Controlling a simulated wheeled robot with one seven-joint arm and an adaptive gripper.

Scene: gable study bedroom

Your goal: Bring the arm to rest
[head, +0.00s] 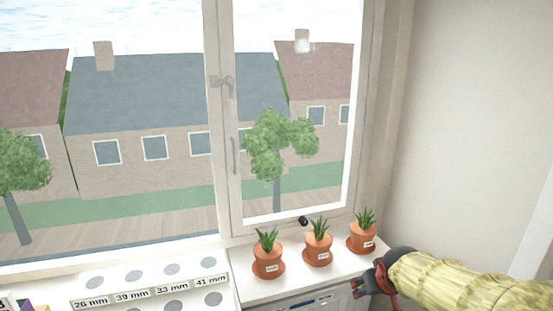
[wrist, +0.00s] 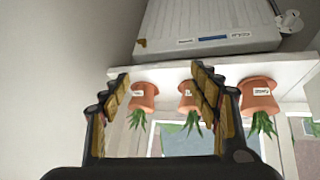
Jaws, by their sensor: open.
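My gripper (head: 362,284) is at the lower right of the head view, at the end of my yellow-sleeved arm, in front of the window sill (head: 246,291) and near the rightmost potted plant. In the wrist view my gripper (wrist: 163,90) has its two fingers wide apart with nothing held between them. Three terracotta pots with green plants and small labels stand upright on the sill: a left pot (head: 268,264), a middle pot (head: 318,250) and a right pot (head: 363,238). The wrist view shows these pots upside down beyond the fingers, apart from them as far as I can tell.
A white radiator (wrist: 205,28) sits below the sill. A white board (head: 128,283) with grey circles and millimetre labels lies at the lower left. The window (head: 215,130) is behind the pots. A bare wall (head: 475,130) stands at the right.

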